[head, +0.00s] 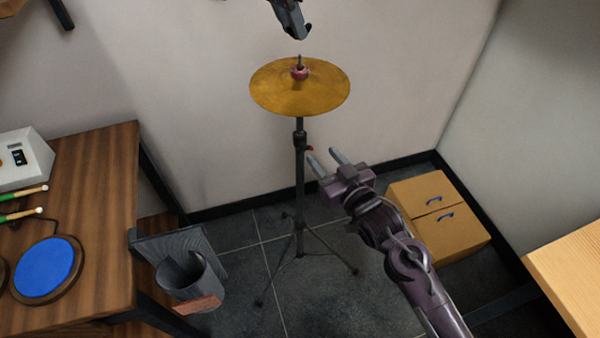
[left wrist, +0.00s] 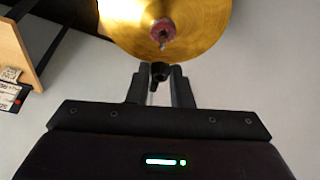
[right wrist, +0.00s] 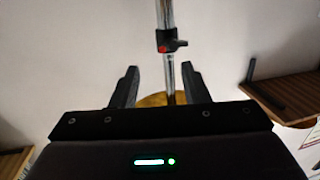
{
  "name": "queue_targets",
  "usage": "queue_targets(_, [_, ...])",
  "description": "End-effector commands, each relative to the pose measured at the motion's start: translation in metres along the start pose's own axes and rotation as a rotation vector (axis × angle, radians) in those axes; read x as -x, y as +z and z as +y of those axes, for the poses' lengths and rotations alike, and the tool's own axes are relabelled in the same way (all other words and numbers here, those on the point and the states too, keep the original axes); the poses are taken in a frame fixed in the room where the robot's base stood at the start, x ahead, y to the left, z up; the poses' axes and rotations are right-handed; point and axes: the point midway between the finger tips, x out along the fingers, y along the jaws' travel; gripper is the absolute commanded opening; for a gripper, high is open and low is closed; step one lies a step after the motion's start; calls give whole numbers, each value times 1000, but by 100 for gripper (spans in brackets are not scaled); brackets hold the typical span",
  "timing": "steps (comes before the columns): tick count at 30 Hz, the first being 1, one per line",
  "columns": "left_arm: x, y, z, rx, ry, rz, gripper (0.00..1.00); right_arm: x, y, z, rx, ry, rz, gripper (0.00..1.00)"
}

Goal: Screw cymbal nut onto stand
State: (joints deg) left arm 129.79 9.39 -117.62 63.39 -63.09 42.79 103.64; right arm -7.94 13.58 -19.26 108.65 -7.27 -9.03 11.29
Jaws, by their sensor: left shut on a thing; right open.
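The gold cymbal (head: 275,95) lies nearly level on its dark upright stand (head: 300,170). A reddish felt (head: 300,74) sits at its centre, and the stand's bare rod tip (head: 299,60) sticks up through it. My left gripper (head: 300,36) is above the cymbal, apart from the rod tip. In the left wrist view it is shut on a small black nut (left wrist: 159,72), which appears close to the rod tip (left wrist: 163,42). The nut cannot be made out in the head view. My right gripper (head: 325,158) is open and empty, below the cymbal and right of the pole.
A red-tipped clamp knob (right wrist: 181,43) is on the pole near my right gripper. A wooden table (head: 100,180) with a blue pad (head: 45,266) and drumsticks is at left, beside a grey bin (head: 205,310).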

Motion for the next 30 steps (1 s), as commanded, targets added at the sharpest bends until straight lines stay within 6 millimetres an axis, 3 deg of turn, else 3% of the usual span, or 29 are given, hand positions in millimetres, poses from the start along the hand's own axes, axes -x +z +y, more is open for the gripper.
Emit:
queue_targets(6, [16, -14, -1, -9, 5, -1, 0, 2, -25, -9, 10, -23, 63, 41])
queue_targets(20, [17, -14, -1, -8, 9, -2, 0, -2, -28, -9, 9, -24, 67, 41])
queue_targets(25, [17, -14, -1, -8, 9, -2, 0, -22, -30, -9, 8, -23, 68, 41])
queue_targets(30, [17, -14, -1, -8, 9, -2, 0, -56, -32, -10, 9, -23, 68, 41])
